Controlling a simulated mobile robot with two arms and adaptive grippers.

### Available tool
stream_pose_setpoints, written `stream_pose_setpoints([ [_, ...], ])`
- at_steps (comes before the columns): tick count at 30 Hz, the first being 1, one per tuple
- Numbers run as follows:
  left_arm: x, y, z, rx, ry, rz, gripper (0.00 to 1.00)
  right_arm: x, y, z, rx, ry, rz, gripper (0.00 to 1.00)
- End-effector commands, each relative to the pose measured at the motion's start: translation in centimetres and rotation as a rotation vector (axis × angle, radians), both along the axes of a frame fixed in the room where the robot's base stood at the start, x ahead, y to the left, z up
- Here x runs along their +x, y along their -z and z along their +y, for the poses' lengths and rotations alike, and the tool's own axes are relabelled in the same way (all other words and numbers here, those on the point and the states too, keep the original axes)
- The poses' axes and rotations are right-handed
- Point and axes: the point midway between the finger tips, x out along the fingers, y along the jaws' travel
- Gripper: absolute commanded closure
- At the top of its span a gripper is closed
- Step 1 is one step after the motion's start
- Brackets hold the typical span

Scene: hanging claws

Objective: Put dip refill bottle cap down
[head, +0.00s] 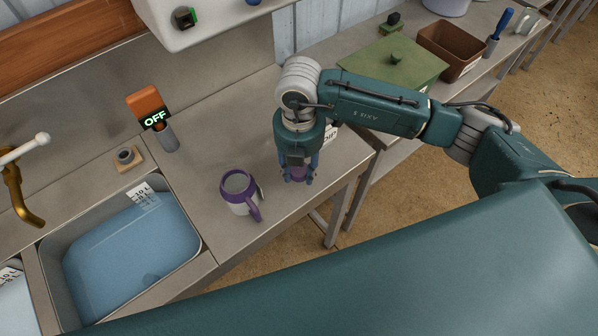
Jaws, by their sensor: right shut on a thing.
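My right gripper (296,178) points down over the steel counter near its right edge. It is shut on a small purple piece, which looks like the dip refill bottle cap (297,173); the fingers hide much of it. I cannot tell whether the cap touches the counter. To the left stands an upright grey container with a purple rim and handle (239,190), apart from the gripper. A white label reading "DIP" (331,134) shows partly behind my right arm. My left gripper is out of view.
A sink with blue liquid (130,250) lies at the left, with a brass tap (18,195). An orange device reading "OFF" (150,108) stands behind it. A green lidded box (393,62) and a brown bin (450,48) stand on the farther counter. A gap separates the counters.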

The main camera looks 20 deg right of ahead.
Motion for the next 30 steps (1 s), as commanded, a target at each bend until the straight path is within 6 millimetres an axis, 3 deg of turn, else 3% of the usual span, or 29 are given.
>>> stream_pose_setpoints([
  [6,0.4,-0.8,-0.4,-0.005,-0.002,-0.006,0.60,-0.1,2.6,0.0,0.000,0.000,0.003,0.77],
  [18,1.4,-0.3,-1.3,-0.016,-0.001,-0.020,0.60,0.0,3.3,0.0,0.000,0.000,0.001,0.77],
  [19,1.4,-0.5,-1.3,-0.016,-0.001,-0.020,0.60,0.0,3.1,0.0,0.000,0.000,0.001,0.59],
  [21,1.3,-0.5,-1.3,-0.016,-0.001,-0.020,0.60,0.0,3.1,0.0,0.000,0.000,0.001,0.47],
  [30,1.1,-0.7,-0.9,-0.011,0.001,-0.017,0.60,0.0,2.9,0.0,0.000,0.000,0.001,0.47],
])
